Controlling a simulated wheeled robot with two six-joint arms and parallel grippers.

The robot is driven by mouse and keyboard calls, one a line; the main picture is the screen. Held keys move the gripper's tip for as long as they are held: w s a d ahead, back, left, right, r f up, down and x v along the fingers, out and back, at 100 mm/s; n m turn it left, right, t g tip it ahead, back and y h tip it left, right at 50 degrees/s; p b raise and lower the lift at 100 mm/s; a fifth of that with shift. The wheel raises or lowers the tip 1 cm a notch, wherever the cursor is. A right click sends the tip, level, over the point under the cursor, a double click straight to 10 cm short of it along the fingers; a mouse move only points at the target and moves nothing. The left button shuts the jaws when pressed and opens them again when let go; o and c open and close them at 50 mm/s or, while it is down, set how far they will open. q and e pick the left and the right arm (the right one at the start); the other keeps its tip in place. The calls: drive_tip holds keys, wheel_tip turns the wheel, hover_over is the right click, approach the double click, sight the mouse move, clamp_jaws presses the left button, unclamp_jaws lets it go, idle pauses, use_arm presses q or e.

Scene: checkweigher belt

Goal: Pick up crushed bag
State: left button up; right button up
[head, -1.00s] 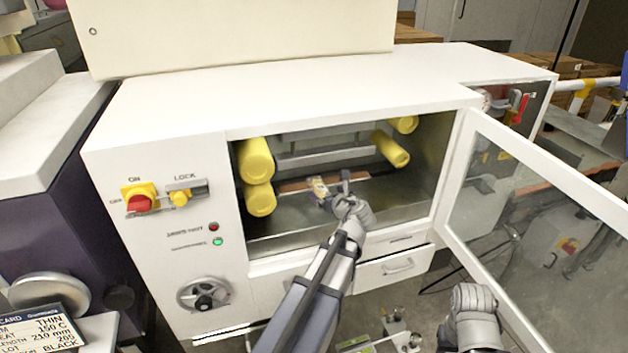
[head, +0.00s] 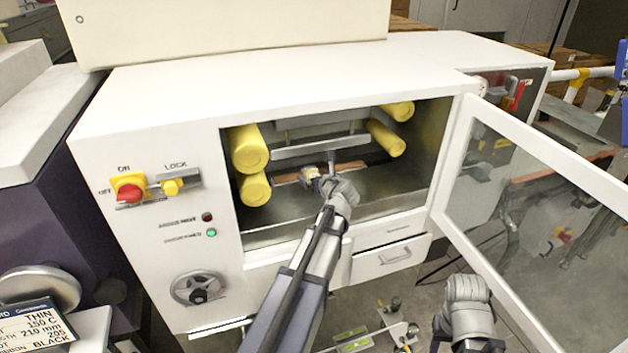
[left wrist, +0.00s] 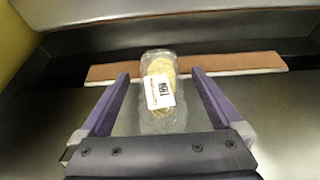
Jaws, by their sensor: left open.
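The crushed bag (left wrist: 160,92) is a clear, crumpled pouch with tan contents and a white printed label. In the left wrist view it lies between and ahead of the fingers, on a brown strip inside the cabinet. In the head view the bag (head: 310,173) is partly hidden behind my left gripper (head: 325,176). My left gripper, also in the left wrist view (left wrist: 158,88), is open, with one finger on each side of the bag and gaps on both sides.
The white machine cabinet (head: 160,90) surrounds the opening. Yellow rollers (head: 249,150) stand at the left and right inside. A horizontal metal bar (head: 320,147) lies above the bag. The glazed door (head: 540,200) stands open at the right. A drawer (head: 392,257) sits below.

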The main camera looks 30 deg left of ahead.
sight(314, 172)
use_arm(q)
drive_tip(key=shift+x, duration=1)
drive_tip(key=shift+d, duration=0.1)
drive_tip(key=shift+c, duration=0.6)
drive_tip(key=c, duration=1.3)
drive_tip(key=shift+r+p, duration=0.8)
drive_tip(key=shift+r, duration=0.15)
drive_tip(key=shift+r+p, duration=0.95)
drive_tip(key=shift+p, duration=0.05)
drive_tip(key=s+d, duration=1.1)
drive_tip(key=d, duration=0.2)
drive_tip(key=shift+s+d, duration=0.35)
drive_tip(key=shift+s, duration=0.05)
